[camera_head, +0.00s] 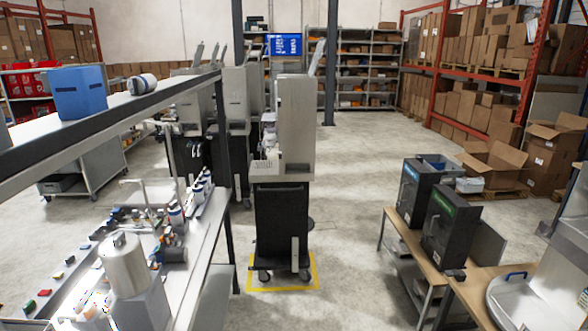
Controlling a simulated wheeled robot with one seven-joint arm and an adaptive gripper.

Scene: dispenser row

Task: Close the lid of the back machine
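A tall grey machine (296,123) stands on a black wheeled cabinet (280,222) in the middle, with a narrow panel (317,58), which looks like a raised lid, tilted up at its top. More grey machines (235,97) stand behind it to the left, with similar upright panels (197,56) above them. They are partly hidden by each other and by the shelf frame. Which one is the back machine cannot be told for certain. My gripper is not in view.
A workbench (207,238) with small parts and a shelf beam with a blue box (79,92) fill the left. Two black boxes (415,192) (450,228) stand on a right-hand table (402,236). Open floor (350,190) lies between, with yellow marking (317,272) around the middle cabinet.

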